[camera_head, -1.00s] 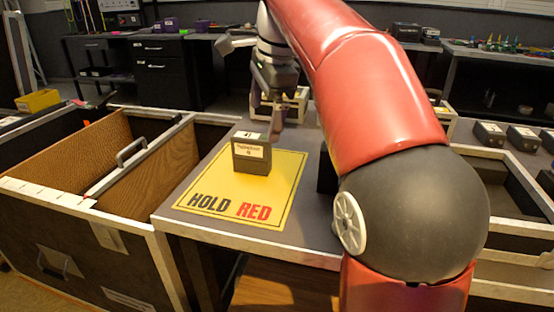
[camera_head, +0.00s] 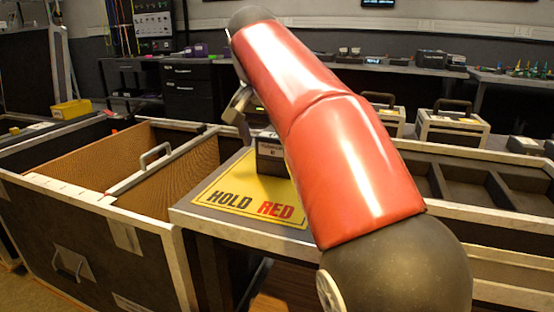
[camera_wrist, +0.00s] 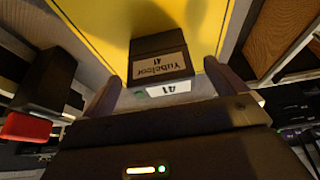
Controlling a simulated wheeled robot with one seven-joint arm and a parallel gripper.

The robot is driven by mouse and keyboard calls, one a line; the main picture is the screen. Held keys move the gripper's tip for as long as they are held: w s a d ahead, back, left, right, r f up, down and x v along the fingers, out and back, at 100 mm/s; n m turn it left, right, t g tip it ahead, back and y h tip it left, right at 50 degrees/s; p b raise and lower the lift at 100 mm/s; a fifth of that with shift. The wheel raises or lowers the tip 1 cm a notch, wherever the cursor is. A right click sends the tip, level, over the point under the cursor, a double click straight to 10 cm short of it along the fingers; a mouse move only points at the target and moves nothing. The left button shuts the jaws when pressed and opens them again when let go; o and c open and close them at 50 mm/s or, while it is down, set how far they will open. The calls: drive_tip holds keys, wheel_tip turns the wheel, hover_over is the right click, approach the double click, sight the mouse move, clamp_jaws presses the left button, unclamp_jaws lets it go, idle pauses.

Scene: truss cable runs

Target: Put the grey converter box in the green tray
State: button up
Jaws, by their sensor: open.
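A dark grey box (camera_head: 270,155) with a pale label stands on the yellow HOLD RED mat (camera_head: 228,190); my arm hides its right side in the head view. I see no green tray in either view.
An open case with wooden dividers (camera_head: 140,180) stands left of the mat's table. A compartmented tray (camera_head: 450,185) lies to the right. Cases with handles (camera_head: 452,125) stand behind. In the wrist view a red object (camera_wrist: 30,127) is at left.

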sight(276, 150)
drive_tip(key=b+x, duration=0.1)
drive_tip(key=x, duration=0.2)
drive_tip(key=shift+w+f, duration=0.15)
drive_tip(key=shift+f, duration=0.2)
drive_tip(key=c, duration=1.4)
drive_tip(key=shift+o, duration=0.2)
drive_tip(key=shift+r, duration=0.1)
wheel_tip(276, 150, up, 20)
drive_tip(key=p, duration=1.1)
drive_tip(key=shift+p, duration=0.4)
